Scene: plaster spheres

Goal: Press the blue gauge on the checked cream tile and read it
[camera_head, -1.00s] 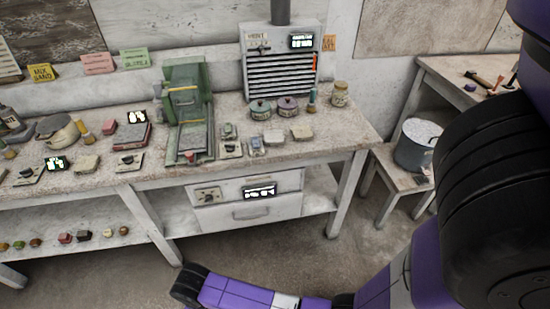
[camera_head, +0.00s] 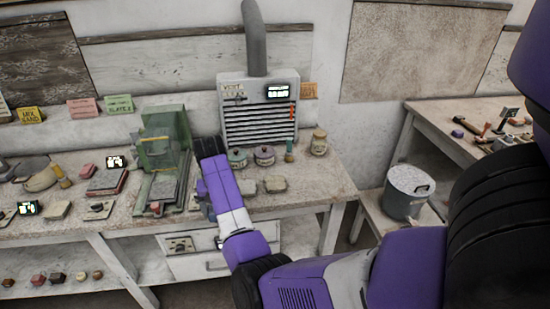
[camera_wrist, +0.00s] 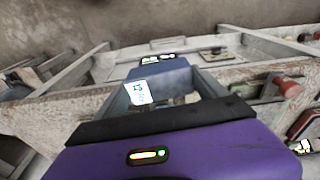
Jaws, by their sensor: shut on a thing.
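In the wrist view my gripper (camera_wrist: 165,88) is shut on a blue block-like body, which I take to be the blue gauge (camera_wrist: 160,76). A small lit white panel with dark marks (camera_wrist: 140,92) shows on it, too small to read. In the head view my forearm covers the gripper and the gauge, over the front of the bench right of the green press. I cannot tell which is the checked cream tile.
The green press (camera_head: 160,160) stands left of my arm. Lidded pots (camera_head: 264,155), a jar (camera_head: 319,143) and the slatted vent unit (camera_head: 258,115) are behind and right. A grey bucket (camera_head: 408,192) stands on a stool. The bench's right end (camera_head: 330,180) is clear.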

